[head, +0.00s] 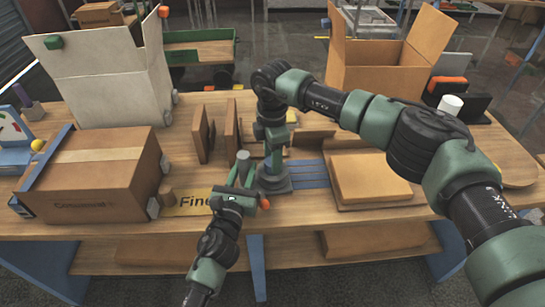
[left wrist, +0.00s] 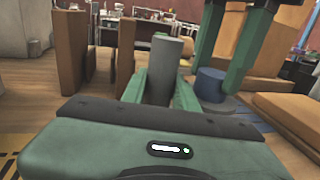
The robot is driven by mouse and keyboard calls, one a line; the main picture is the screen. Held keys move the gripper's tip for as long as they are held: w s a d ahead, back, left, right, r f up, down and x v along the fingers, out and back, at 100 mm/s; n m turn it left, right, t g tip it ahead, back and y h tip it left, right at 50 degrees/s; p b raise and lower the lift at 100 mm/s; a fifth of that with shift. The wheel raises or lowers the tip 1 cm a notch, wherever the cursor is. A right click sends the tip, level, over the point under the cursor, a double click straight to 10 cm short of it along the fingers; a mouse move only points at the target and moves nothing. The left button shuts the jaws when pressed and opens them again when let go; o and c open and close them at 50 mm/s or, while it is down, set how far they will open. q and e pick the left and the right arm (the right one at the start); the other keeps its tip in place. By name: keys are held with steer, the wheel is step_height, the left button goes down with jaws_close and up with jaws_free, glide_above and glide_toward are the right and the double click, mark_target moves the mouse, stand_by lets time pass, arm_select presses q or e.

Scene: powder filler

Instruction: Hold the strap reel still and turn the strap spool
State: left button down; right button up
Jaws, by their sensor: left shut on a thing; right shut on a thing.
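A grey upright post (head: 244,163), which looks like part of the strap reel, stands between the fingers of my left gripper (head: 240,184). In the left wrist view the post (left wrist: 166,72) is clasped by my green left fingers (left wrist: 160,92). The strap spool (head: 274,184) is a low, round, dark blue-grey piece just right of it. My right gripper (head: 275,160) points straight down onto the spool, its fingers shut on the top. The left wrist view shows the right fingers (left wrist: 238,55) at the blue spool (left wrist: 212,84). The fingers partly hide the spool's top.
A closed carton (head: 90,180) lies left, with an open white box (head: 105,85) behind. An open brown box (head: 380,62) stands back right. Upright brown boards (head: 231,130) stand close behind my left gripper. A stack of flat cardboard (head: 368,180) lies right of the spool.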

steer(key=m, duration=0.5)
steer(key=shift+w+m, duration=0.1)
steer(key=shift+m, duration=2.5)
steer(key=o, duration=1.4)
steer(key=shift+c, duration=0.2)
steer(key=shift+r, duration=0.1)
step_height(320, 180, up, 12)
steer(key=shift+d, duration=0.1)
